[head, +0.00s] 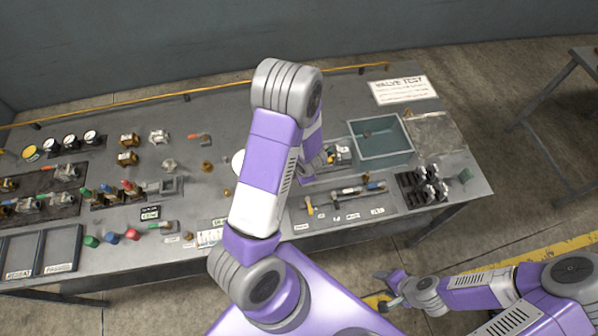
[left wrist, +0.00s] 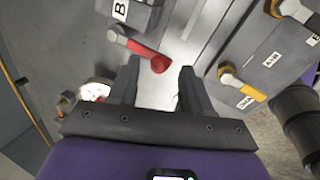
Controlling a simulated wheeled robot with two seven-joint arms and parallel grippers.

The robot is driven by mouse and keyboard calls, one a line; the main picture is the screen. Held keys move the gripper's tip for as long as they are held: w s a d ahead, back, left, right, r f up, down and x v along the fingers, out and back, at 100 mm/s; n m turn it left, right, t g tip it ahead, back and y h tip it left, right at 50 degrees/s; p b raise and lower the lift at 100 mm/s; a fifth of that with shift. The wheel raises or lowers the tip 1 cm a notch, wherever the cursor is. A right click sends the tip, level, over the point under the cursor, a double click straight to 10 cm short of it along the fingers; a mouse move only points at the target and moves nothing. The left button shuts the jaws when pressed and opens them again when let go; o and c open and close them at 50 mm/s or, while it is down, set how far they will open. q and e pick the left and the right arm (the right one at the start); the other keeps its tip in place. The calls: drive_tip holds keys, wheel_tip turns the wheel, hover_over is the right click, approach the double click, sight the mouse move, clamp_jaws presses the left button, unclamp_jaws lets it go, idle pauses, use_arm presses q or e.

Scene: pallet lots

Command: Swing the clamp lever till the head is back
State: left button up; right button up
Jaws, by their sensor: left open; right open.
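A lever with a red grip (left wrist: 146,50) and a grey metal end lies just ahead of my left gripper in the left wrist view. Its rounded red end is between and slightly beyond the fingertips. My left gripper (left wrist: 158,72) is open, with nothing held between its fingers. A grey block marked "B" (left wrist: 138,12) is beside the lever's metal end. The clamp head cannot be made out clearly. In the head view, my left arm hides much of this spot. My right gripper (head: 384,290) is open and empty, low over the floor in front of the bench.
The grey bench (head: 460,180) carries a teal bin (head: 382,155) and a tray of labelled tools (head: 335,216). Valves and gauges (head: 70,142) crowd the bench's left. A yellow rail runs along its back.

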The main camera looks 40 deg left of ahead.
use_arm(q)
drive_tip(key=p+v, duration=0.2)
drive_tip(key=v, duration=0.4)
use_arm(e)
wheel_tip(320, 180, up, 3)
drive_tip(key=shift+f, duration=0.1)
drive_tip(key=shift+s, duration=0.1)
